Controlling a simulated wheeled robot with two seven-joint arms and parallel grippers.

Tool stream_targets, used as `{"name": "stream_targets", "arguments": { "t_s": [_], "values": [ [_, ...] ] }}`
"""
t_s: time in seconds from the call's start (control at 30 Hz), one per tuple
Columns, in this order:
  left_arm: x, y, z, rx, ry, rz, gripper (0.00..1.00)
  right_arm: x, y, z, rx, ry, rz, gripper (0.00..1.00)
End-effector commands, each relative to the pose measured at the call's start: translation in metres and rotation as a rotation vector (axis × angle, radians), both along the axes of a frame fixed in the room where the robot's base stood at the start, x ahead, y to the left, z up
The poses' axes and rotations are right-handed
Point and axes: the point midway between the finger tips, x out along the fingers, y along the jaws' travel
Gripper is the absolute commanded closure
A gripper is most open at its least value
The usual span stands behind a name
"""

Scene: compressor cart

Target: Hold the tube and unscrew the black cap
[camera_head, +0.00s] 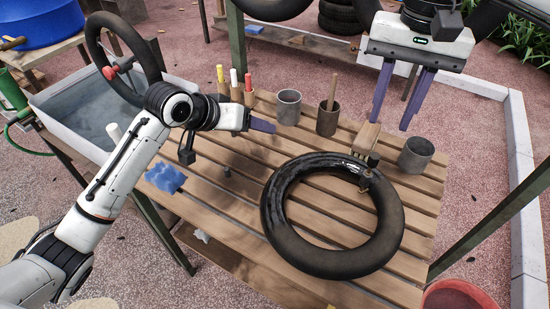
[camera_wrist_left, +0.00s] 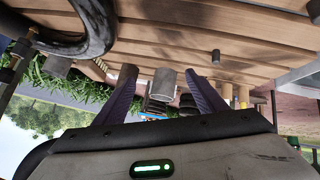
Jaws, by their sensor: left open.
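The black inner tube (camera_head: 275,215) lies flat on the slatted wooden table, with a brass-coloured valve (camera_head: 367,179) at its upper right. I cannot make out a black cap on the valve. A small dark cylinder (camera_head: 227,171) stands on the slats left of the tube, and it shows in the left wrist view (camera_wrist_left: 215,56); I cannot tell if it is the cap. My right gripper (camera_head: 392,125) is open and empty above the table, beyond the valve. My left gripper (camera_head: 268,127) is open and empty above the table's far left part; its fingers (camera_wrist_left: 160,80) are spread in the wrist view.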

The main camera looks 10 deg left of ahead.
Motion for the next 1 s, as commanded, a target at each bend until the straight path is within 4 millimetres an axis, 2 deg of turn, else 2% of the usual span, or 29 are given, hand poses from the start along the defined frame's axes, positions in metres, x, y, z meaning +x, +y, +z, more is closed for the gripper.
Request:
{"name": "stream_targets", "arguments": {
  "t_s": [0.03,0.1,0.2,0.3,0.43,0.53,0.67,1.0],
  "values": [
    [-0.011,-0.028,0.011,0.051,0.020,-0.077,0.35,0.000,0.000,0.000,0.000,0.000,0.000,0.69],
    [-0.033,-0.055,0.017,0.139,0.064,-0.168,0.35,0.000,0.000,0.000,0.000,0.000,0.000,0.69],
    [-0.062,-0.077,0.021,0.266,0.114,-0.270,0.35,0.000,0.000,0.000,0.000,0.000,0.000,0.69],
    [-0.084,-0.085,0.022,0.380,0.151,-0.334,0.35,0.000,0.000,0.000,0.000,0.000,0.000,0.69],
    [-0.102,-0.087,0.023,0.476,0.181,-0.379,0.35,0.000,0.000,0.000,0.000,0.000,0.000,0.69],
    [-0.107,-0.087,0.020,0.510,0.192,-0.392,0.35,0.000,0.000,0.000,0.000,0.000,0.000,0.69],
    [-0.104,-0.087,0.009,0.517,0.199,-0.393,0.35,0.000,0.000,0.000,0.000,0.000,0.000,0.69],
    [-0.081,-0.095,-0.045,0.515,0.197,-0.393,0.35,0.000,0.000,0.000,0.000,0.000,0.000,0.69]
  ]
}}
